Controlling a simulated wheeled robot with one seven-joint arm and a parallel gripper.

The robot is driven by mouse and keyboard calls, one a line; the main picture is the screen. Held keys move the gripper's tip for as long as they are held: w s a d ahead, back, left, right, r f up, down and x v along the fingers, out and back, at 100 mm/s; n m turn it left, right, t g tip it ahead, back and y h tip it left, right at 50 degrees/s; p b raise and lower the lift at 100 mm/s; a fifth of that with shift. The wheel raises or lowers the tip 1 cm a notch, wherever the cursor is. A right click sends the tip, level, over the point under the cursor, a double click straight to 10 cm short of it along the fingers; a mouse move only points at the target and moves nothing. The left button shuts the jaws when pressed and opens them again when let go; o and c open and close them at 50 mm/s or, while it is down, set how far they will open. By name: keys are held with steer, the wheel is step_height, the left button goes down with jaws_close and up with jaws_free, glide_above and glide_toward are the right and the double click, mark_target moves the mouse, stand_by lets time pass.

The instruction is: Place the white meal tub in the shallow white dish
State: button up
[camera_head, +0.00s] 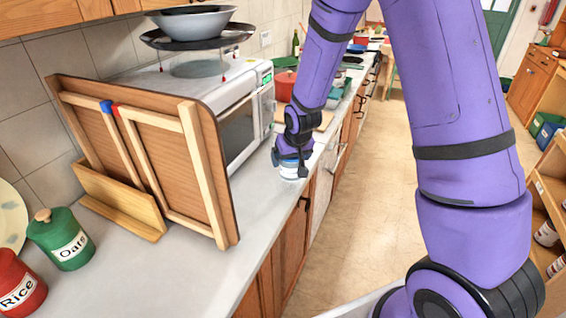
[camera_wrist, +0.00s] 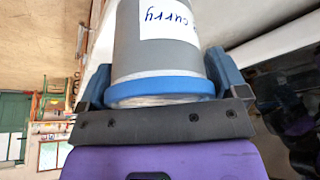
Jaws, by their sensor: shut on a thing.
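My gripper (camera_head: 291,158) is over the worktop beside the microwave, shut on the meal tub (camera_head: 293,173). In the head view the tub is small, pale with a light blue band, and partly hidden by the gripper. In the wrist view the tub (camera_wrist: 165,50) looks grey-white, with a blue band at the near end and a white label reading "curry". The blue fingers of my gripper (camera_wrist: 160,82) sit on both sides of it. I cannot tell whether the tub touches the worktop. I cannot make out a shallow white dish in either view.
A microwave (camera_head: 240,125) carries a rack with a bowl (camera_head: 195,22). A wooden framed board (camera_head: 150,150) leans in front of it. A green oats tin (camera_head: 62,240) and red rice tin (camera_head: 18,285) stand front left. The near worktop (camera_head: 180,275) is clear. A red pot (camera_head: 285,85) stands beyond the microwave.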

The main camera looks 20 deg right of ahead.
steer(key=shift+w+a+f, duration=0.1)
steer(key=shift+w+a, duration=0.2)
steer(key=shift+w, duration=0.4)
steer(key=shift+w+a, duration=0.25)
steer(key=shift+w, duration=0.4)
steer(key=shift+w+f, duration=0.2)
steer(key=shift+f, duration=1.6)
steer(key=shift+f, duration=0.1)
steer(key=o, duration=0.9)
steer(key=shift+c, duration=0.2)
steer(key=v, duration=1.2)
steer(key=shift+s, duration=0.1)
